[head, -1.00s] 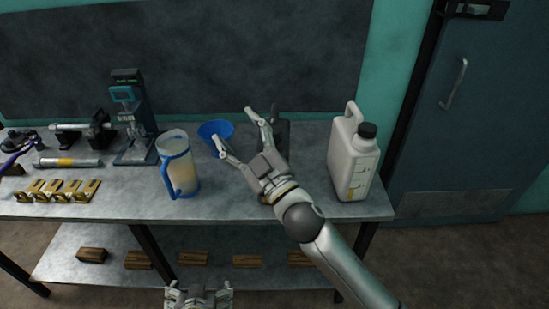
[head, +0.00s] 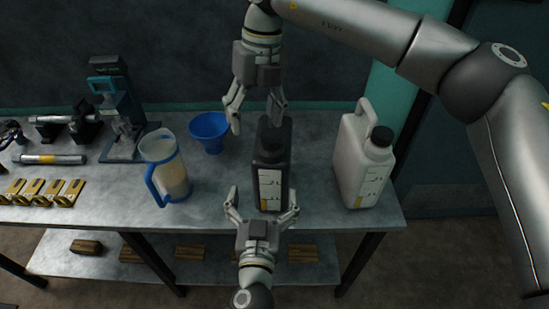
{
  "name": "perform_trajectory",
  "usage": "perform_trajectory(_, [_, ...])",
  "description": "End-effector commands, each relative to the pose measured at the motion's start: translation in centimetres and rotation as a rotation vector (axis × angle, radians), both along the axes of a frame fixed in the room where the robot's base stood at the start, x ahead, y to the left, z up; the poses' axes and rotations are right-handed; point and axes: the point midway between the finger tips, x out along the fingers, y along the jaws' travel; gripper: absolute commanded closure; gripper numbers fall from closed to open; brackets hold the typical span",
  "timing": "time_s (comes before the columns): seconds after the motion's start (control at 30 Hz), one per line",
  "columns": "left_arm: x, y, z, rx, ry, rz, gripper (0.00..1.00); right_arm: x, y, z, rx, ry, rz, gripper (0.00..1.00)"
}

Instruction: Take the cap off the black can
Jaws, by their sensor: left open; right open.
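The black can (head: 272,178) stands upright on the grey bench in the head view, a label low on its front. Its dark cap (head: 271,142) is at the top and hard to tell from the black body. My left gripper (head: 263,205) is open at the can's lower front, one finger on each side; I cannot tell whether they touch it. My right gripper (head: 256,118) is open, pointing down from above. One finger is left of the can's top and the other overlaps its top edge. It holds nothing.
A white jug (head: 358,165) with a black cap stands close right of the can. A blue funnel (head: 209,130) and a blue-handled pitcher (head: 166,170) are to the left. Farther left are a bench instrument (head: 112,110) and brass parts (head: 42,192). The bench's front edge (head: 330,225) is close.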

Motion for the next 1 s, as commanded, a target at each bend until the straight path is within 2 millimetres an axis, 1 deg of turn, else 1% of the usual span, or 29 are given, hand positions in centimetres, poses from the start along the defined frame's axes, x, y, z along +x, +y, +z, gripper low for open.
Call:
perform_trajectory(0.03, [-0.1, -0.4, 0.3, -0.003, -0.013, -0.011, 0.0, 0.6, -1.3, 0.9, -0.053, -0.023, -0.021, 0.35])
perform_trajectory(0.1, [-0.1, -0.8, 0.6, -0.005, -0.026, -0.019, 0.0, 1.0, -2.5, 1.5, -0.1, -0.038, -0.042, 0.35])
perform_trajectory(0.2, [0.3, -1.0, 0.8, -0.008, -0.034, -0.024, 0.0, 1.3, -3.2, 1.9, -0.13, -0.048, -0.056, 0.35])
perform_trajectory(0.27, [0.9, -1.1, 0.9, -0.007, -0.037, -0.024, 0.0, 1.3, -3.3, 2.0, -0.132, -0.048, -0.057, 0.35])
perform_trajectory(0.37, [2.3, -1.2, 0.9, -0.006, -0.037, -0.024, 0.0, 1.3, -3.2, 1.9, -0.129, -0.047, -0.055, 0.35])
perform_trajectory(0.6, [6.6, -1.5, 0.9, -0.006, -0.036, -0.023, 0.0, 1.2, -3.2, 1.9, -0.127, -0.046, -0.054, 0.35])
perform_trajectory(0.7, [8.2, -1.6, 0.9, -0.006, -0.035, -0.023, 0.0, 1.2, -3.1, 1.9, -0.126, -0.046, -0.053, 0.35])
perform_trajectory(0.83, [9.6, -1.7, 0.8, -0.007, -0.034, -0.023, 0.0, 1.2, -3.1, 1.9, -0.125, -0.045, -0.053, 0.35])
perform_trajectory(1.0, [10.6, -1.8, 0.8, -0.008, -0.031, -0.023, 0.0, 1.2, -3.1, 1.9, -0.125, -0.045, -0.052, 0.35])
